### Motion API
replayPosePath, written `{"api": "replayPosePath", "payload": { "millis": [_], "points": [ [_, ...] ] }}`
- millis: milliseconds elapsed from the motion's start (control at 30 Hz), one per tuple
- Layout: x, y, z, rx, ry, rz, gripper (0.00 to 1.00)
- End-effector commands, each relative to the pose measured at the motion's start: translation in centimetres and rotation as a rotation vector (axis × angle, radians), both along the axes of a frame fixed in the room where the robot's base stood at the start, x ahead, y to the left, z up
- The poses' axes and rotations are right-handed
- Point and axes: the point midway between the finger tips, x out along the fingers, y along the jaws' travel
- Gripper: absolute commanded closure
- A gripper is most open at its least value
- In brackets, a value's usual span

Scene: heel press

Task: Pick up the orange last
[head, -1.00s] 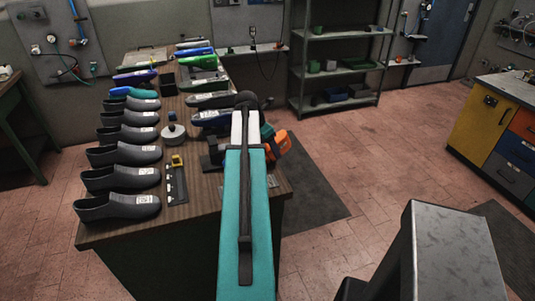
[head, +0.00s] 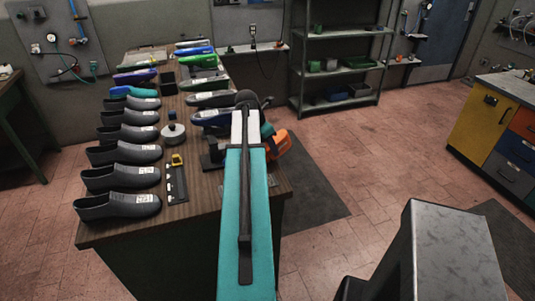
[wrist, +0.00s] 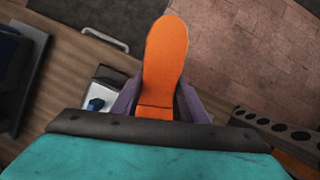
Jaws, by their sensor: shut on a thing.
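The orange last (wrist: 165,55) shows sole-on in the middle of the wrist view. My gripper (wrist: 157,100) has its two purple-grey fingers closed on either side of the last's lower end. In the head view, the orange last (head: 279,146) shows at the right edge of the wooden bench, beside the end of my teal arm. I cannot tell from the head view how far the last is above the bench.
The bench (head: 203,225) carries a row of dark shoes (head: 122,178) on its left and blue and green lasts (head: 200,62) at the back. A dark rack with round holes (wrist: 275,125) is at the wrist view's right. Open floor lies right of the bench.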

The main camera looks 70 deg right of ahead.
Motion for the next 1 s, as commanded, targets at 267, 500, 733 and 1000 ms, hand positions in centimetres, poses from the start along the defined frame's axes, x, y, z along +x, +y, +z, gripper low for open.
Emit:
{"api": "replayPosePath", "payload": {
  "millis": [267,500,733,1000],
  "points": [
    [0.0,-0.1,0.2,-0.001,0.000,-0.001,1.00],
    [0.0,-0.1,1.4,-0.003,0.000,0.001,1.00],
    [0.0,-0.2,3.7,-0.003,-0.001,-0.001,1.00],
    [0.0,-0.2,7.1,-0.003,-0.001,0.000,1.00]
  ]
}}
